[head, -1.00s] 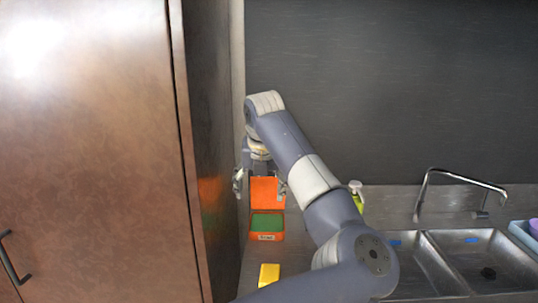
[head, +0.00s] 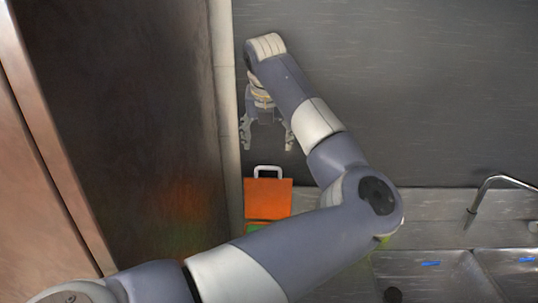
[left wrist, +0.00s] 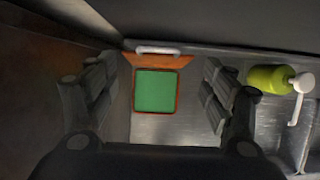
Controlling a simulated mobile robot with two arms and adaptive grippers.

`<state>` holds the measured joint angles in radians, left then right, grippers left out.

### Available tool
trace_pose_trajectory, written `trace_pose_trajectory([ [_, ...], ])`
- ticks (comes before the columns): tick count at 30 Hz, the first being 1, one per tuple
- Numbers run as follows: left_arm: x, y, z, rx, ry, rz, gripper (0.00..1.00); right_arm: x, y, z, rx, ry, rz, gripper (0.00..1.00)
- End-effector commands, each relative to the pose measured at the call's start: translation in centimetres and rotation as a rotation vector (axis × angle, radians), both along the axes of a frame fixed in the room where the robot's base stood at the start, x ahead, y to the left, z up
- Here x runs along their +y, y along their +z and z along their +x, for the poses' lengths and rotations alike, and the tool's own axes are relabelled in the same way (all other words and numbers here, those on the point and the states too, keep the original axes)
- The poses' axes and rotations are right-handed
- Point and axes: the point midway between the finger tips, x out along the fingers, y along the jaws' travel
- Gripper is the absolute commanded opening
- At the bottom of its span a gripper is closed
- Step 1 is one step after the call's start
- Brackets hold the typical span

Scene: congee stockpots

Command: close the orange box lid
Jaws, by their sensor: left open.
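The orange box lid (head: 268,198) stands raised at the back of the box, with a white handle (head: 268,171) on its top edge. The box (head: 257,226) is mostly hidden behind my arm in the head view. The left wrist view shows its green inside (left wrist: 156,91) with an orange rim, and the lid (left wrist: 160,59) seen nearly edge-on behind it. My left gripper (head: 266,142) is open and empty. Its fingers point down from above the lid in the head view, apart from the handle. My right gripper is not in view.
A tall brown cabinet (head: 120,130) stands close on the left. A dark wall (head: 420,90) is behind. A green bottle with a white pump (left wrist: 268,79) stands to the right on the metal counter. The sink (head: 430,272) and faucet (head: 485,191) are farther right.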

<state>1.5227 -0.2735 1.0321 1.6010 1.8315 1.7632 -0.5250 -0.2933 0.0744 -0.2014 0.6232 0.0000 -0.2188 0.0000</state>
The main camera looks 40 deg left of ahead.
Motion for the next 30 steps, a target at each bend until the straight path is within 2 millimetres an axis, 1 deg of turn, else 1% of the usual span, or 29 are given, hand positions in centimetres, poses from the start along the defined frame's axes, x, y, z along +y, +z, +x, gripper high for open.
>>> trace_pose_trajectory([
  [5,0.5,-1.9,0.6,0.004,0.0,-0.001,0.75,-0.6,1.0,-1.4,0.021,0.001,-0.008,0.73],
  [9,1.2,-4.4,1.3,0.007,0.0,-0.001,0.75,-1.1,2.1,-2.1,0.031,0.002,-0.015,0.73],
  [14,1.9,-7.1,2.1,0.006,0.0,-0.001,0.75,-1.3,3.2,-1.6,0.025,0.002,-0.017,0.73],
  [18,2.4,-8.7,2.7,0.004,-0.001,0.001,0.75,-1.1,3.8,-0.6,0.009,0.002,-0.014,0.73],
  [22,2.6,-9.6,2.9,0.002,0.001,0.001,0.75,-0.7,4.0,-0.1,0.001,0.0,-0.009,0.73],
  [30,2.6,-9.8,3.0,0.0,0.001,0.0,0.75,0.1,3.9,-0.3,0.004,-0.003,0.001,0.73],
])
